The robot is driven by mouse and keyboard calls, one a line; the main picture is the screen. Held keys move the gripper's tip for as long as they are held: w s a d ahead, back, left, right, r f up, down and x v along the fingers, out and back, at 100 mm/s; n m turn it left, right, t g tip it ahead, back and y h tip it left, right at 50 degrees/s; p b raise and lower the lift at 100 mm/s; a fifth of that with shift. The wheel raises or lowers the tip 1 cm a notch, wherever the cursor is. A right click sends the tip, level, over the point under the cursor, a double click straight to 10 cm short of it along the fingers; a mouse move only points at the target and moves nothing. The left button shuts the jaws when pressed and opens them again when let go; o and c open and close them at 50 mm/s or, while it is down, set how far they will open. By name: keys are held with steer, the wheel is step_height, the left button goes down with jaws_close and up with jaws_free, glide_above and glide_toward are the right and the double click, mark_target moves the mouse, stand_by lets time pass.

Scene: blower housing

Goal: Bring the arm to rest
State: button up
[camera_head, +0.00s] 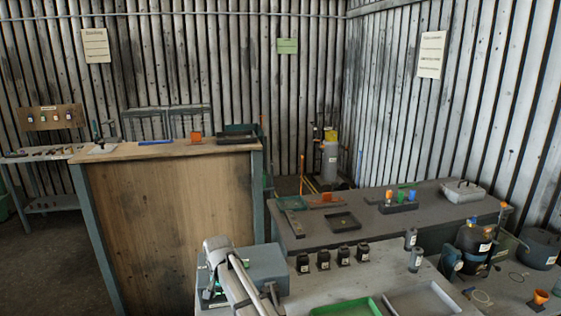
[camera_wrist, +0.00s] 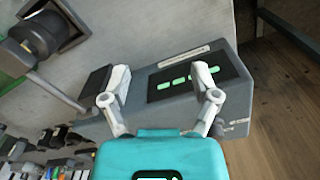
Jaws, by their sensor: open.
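My gripper (camera_wrist: 163,82) shows in the wrist view with its two pale fingers spread apart and nothing held between them. Behind the fingers is a grey box-shaped device (camera_wrist: 145,112) with a black panel (camera_wrist: 180,84) bearing green lights. I cannot tell whether the fingers touch it. In the head view my arm (camera_head: 238,280) is at the bottom centre, in front of the grey-blue device (camera_head: 268,264) on the near bench. The fingertips cannot be made out there.
Several black containers (camera_head: 323,259) stand right of the device. A green tray (camera_head: 346,306) and a grey tray (camera_head: 424,300) lie on the near bench. A dark bench (camera_head: 350,236) stands behind. A tall wooden-sided bench (camera_head: 170,220) is at left. Open floor (camera_head: 45,250) shows far left.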

steer(key=s+d, duration=0.5)
steer(key=d, duration=0.7)
steer(key=s+d+n, duration=0.1)
steer(key=s+d, duration=0.5)
steer(key=d, duration=0.5)
steer(key=s+d, duration=0.5)
steer(key=d, duration=0.7)
steer(key=shift+s+d+n, duration=0.3)
steer(key=shift+s+n, duration=0.05)
steer(key=shift+n, duration=0.05)
